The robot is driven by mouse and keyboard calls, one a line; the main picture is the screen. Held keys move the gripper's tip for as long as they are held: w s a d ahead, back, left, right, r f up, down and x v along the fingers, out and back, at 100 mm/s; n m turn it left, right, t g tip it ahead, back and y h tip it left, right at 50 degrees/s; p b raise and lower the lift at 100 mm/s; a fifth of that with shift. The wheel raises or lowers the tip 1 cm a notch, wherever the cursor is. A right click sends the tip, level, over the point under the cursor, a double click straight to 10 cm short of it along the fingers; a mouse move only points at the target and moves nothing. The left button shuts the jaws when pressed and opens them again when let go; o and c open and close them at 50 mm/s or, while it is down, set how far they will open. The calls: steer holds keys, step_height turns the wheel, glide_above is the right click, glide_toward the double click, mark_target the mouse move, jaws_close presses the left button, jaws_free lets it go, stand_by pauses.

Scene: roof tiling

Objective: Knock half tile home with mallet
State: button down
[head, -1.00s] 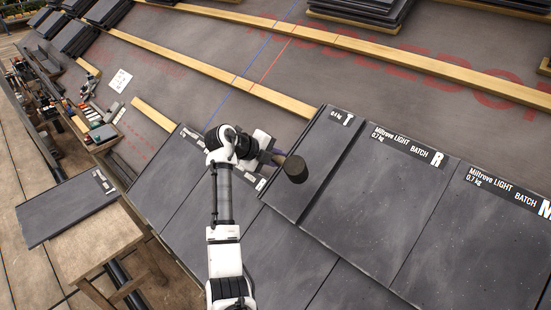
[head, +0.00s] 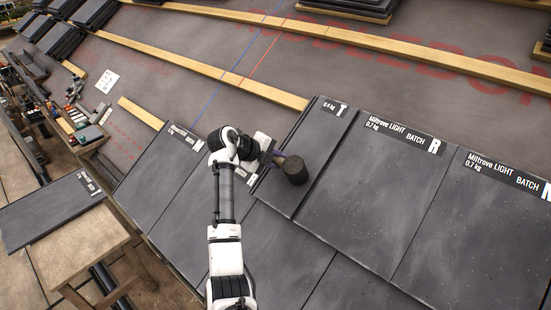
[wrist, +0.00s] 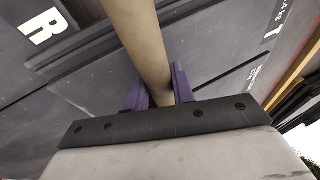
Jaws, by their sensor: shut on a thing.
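The half tile (head: 322,131) is the narrow dark tile marked T, 0.4 kg, at the left end of the upper course, left of the tile marked R. My gripper (head: 277,157) is shut on the mallet's pale handle. The mallet (head: 295,170) has a dark round head, which shows over the half tile's surface in the head view. I cannot tell whether it touches. In the wrist view the purple fingers (wrist: 160,88) grip the handle (wrist: 138,40), and the mallet head is out of sight. The half tile's T label (wrist: 272,32) shows at the right there.
Full tiles marked R (head: 385,190) and M lie to the right, overlapping the lower course (head: 160,175). Wooden battens (head: 265,90) cross the grey underlay above. A loose tile (head: 45,210) lies on a wooden stand at the left, below a tool tray (head: 80,125).

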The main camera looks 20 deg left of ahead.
steer(key=s+a+r+p, duration=0.2)
steer(key=s+r, duration=0.2)
steer(key=r, duration=0.3)
steer(key=shift+r, duration=0.3)
steer(key=shift+a, duration=0.15)
stand_by(0.4)
